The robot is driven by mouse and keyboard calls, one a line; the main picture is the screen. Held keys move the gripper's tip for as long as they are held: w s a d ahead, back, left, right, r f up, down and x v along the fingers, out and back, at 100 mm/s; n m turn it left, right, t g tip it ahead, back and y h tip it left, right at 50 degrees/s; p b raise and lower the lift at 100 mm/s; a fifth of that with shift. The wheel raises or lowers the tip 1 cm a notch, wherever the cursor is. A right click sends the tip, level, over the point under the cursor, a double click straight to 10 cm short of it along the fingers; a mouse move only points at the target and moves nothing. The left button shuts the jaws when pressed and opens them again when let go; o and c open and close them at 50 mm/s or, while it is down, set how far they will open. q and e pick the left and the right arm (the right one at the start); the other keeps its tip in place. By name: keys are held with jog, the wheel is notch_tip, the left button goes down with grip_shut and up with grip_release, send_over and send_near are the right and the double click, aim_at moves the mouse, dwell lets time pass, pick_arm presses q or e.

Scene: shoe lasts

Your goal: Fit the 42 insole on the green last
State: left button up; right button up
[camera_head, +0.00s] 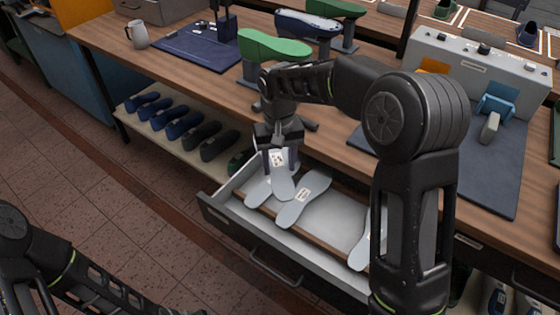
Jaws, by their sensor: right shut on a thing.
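My right gripper (279,150) is shut on a grey insole (281,187) with a white label. It holds the insole hanging over the left part of an open drawer (236,219). The label's number is too small to read. The nearer green last (273,45) stands sole up on a stand on the workbench, behind and a little left of the gripper. A second green last (335,8) stands farther back, beyond a dark blue last (308,25). My left arm shows at the lower left; its gripper is out of view.
Other insoles (303,200) lie in the drawer, one partly behind my right arm. A mug (137,35) and a blue mat (198,45) are on the workbench (110,45). Several dark shoes (184,125) line the lower shelf. A grey machine (468,68) stands at the right.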

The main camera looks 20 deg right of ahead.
notch_tip(320, 180, up, 12)
jog(key=n+p, duration=0.1)
jog(key=p, duration=0.7)
jog(key=shift+s+a+n, duration=0.3)
jog(key=shift+s+a, duration=0.05)
jog(key=shift+s, duration=0.1)
